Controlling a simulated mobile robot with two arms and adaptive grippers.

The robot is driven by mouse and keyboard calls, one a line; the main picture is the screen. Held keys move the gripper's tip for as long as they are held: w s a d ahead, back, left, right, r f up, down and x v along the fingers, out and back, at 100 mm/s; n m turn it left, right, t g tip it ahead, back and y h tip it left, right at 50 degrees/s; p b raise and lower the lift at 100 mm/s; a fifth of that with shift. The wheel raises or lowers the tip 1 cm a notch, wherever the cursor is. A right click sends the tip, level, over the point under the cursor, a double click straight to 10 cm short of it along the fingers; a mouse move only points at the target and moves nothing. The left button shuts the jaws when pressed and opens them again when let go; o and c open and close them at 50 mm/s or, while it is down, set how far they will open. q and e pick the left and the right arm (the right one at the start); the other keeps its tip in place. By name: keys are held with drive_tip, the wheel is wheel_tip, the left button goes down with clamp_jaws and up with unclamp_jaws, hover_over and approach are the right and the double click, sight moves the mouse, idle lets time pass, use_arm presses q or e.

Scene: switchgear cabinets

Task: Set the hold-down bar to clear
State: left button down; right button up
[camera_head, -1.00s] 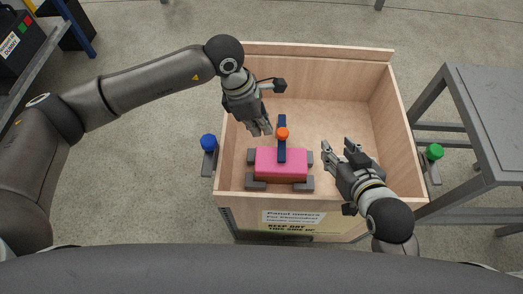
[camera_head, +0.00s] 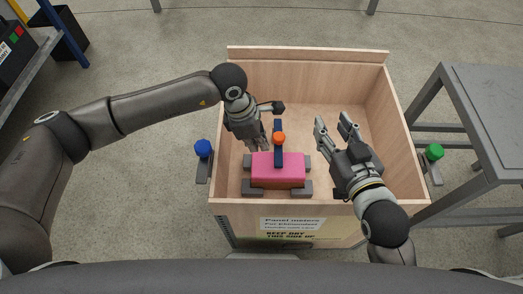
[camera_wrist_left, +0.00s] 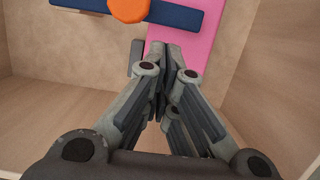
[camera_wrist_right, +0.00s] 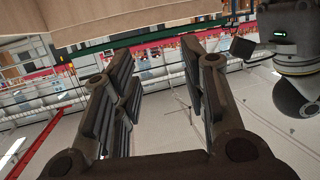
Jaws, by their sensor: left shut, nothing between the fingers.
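The hold-down bar (camera_head: 278,156) is a dark blue strip with an orange knob (camera_head: 279,138) on it. It lies over a pink block (camera_head: 262,169) inside a wooden crate (camera_head: 400,116). In the left wrist view, the bar (camera_wrist_left: 185,15), the knob (camera_wrist_left: 129,9) and the block (camera_wrist_left: 206,28) are near the top. My left gripper (camera_head: 264,147) is shut and empty, pointing down just left of the bar; contact cannot be told. In the left wrist view its fingertips (camera_wrist_left: 164,50) overlap the block. My right gripper (camera_head: 333,121) is open and empty, right of the bar.
Grey supports (camera_head: 252,187) sit at the block's corners. A blue knob (camera_head: 203,148) and a green knob (camera_head: 434,152) stand outside the crate on either side. A grey table (camera_head: 485,120) is at the right. The crate's back floor is clear.

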sight(265, 157)
use_arm(q)
drive_tip(key=shift+b+x, duration=0.4)
drive_tip(key=shift+x, duration=1.55)
use_arm(e)
drive_tip(key=shift+w+a+r+t+y, duration=0.15)
drive_tip(key=shift+r+t, duration=0.3)
drive_tip(key=shift+r, duration=0.3)
drive_tip(key=shift+w+a+r+t+y, duration=0.15)
drive_tip(key=shift+r+t, duration=0.35)
drive_tip(key=shift+r, duration=0.3)
drive_tip(key=shift+w+a+r+t+y, duration=0.15)
drive_tip(key=shift+r+t, duration=0.3)
drive_tip(key=shift+r, duration=0.3)
use_arm(q)
drive_tip(key=shift+d, duration=0.1)
